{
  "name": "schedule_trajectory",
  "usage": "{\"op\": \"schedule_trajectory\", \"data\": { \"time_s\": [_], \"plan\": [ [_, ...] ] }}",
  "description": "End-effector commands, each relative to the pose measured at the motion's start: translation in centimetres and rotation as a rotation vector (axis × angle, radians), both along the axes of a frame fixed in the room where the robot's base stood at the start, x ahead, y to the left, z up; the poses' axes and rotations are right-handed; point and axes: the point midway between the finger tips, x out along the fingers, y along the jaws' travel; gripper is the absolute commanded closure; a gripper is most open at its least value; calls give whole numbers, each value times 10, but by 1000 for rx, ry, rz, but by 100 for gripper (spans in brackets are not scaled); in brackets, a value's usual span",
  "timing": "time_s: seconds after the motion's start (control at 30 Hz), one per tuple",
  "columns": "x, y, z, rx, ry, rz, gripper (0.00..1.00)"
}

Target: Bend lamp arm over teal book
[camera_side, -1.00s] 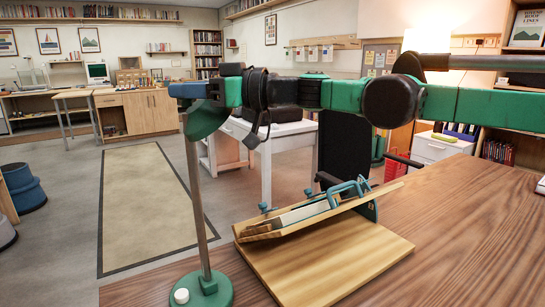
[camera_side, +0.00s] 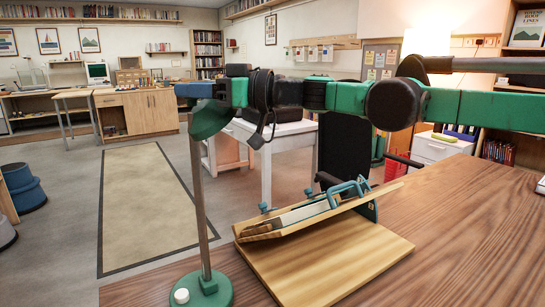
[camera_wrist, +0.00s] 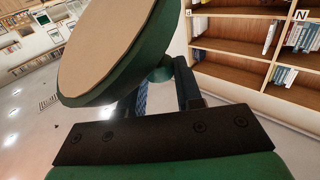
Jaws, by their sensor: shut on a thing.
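The lamp has a round green base (camera_side: 205,290), a grey pole (camera_side: 202,205) and a green head (camera_side: 208,119). The base stands at the table's front left edge; the pole rises nearly upright, its top tilted slightly left. My gripper (camera_side: 190,90) is shut at the lamp's head, at the top of the pole. In the wrist view the head (camera_wrist: 110,45) is large, with a beige round face, and hides part of my gripper (camera_wrist: 160,90). A slanted wooden stand (camera_side: 320,215) holds a pale flat piece with teal parts (camera_side: 348,188); I cannot clearly make out the teal book.
The stand rests on a light wooden board (camera_side: 345,265) on the brown table (camera_side: 465,230). My arm stretches across above the stand. A black chair (camera_side: 345,150) and a white desk (camera_side: 267,150) are behind. Shelves (camera_wrist: 240,45) show in the wrist view.

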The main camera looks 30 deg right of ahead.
Motion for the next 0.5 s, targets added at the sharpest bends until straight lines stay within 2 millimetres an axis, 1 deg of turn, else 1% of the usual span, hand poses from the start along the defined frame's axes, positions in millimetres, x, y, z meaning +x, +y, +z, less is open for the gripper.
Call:
{"op": "schedule_trajectory", "data": {
  "time_s": [0.17, 0.37, 0.5],
  "plan": [
    [1, -29, -2, 78, -1, -6, 100],
    [1, -80, -12, 223, -3, -8, 100],
    [1, -115, -24, 330, -4, -7, 100]
  ]
}}
